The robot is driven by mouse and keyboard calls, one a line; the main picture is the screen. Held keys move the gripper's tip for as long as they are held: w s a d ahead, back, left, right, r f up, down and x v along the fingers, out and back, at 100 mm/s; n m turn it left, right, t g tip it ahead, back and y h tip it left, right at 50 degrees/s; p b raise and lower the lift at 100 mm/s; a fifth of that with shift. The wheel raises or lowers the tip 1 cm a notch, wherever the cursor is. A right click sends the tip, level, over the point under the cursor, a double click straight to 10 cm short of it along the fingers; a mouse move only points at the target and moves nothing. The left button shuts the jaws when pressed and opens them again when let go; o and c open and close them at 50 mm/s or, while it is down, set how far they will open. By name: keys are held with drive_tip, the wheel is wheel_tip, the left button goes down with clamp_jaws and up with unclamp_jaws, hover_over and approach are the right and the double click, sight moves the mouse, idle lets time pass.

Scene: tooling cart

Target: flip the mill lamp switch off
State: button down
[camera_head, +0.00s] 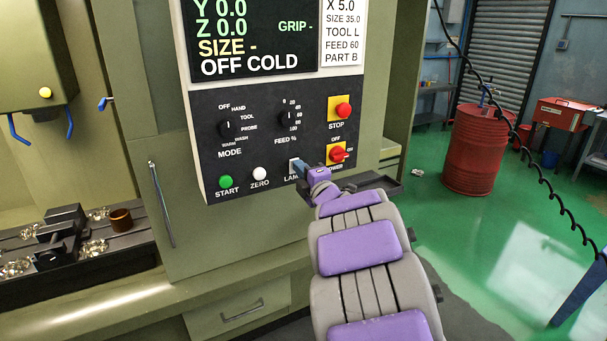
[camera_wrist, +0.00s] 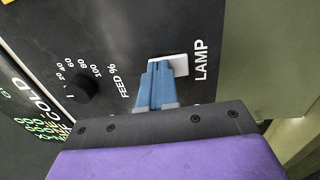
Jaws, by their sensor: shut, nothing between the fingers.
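The lamp switch shows as a small white plate (camera_head: 293,163) on the black control panel (camera_head: 262,107), above the partly covered LAMP label. In the wrist view the white switch plate (camera_wrist: 181,64) sits beside the word LAMP. My gripper (camera_head: 299,169) has its blue fingers together, with their tips at the switch. In the wrist view the fingers (camera_wrist: 157,68) overlap the left part of the plate and hide that part of the switch. I cannot tell whether the tips touch it, or which way the switch is set.
Close by are the white ZERO button (camera_head: 259,173), the green START button (camera_head: 226,181), the red POWER knob (camera_head: 338,154) and the red STOP button (camera_head: 343,110). The FEED dial (camera_head: 289,118) is above. A red drum (camera_head: 475,150) stands on the open green floor at right.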

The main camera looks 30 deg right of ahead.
drive_tip(key=shift+r, duration=0.1)
drive_tip(key=p, duration=0.1)
drive_tip(key=g+p, duration=0.1)
drive_tip(key=shift+w+a+r+p, duration=0.1)
drive_tip(key=shift+r+p, duration=0.15)
drive_tip(key=shift+p, duration=0.05)
idle(0.3)
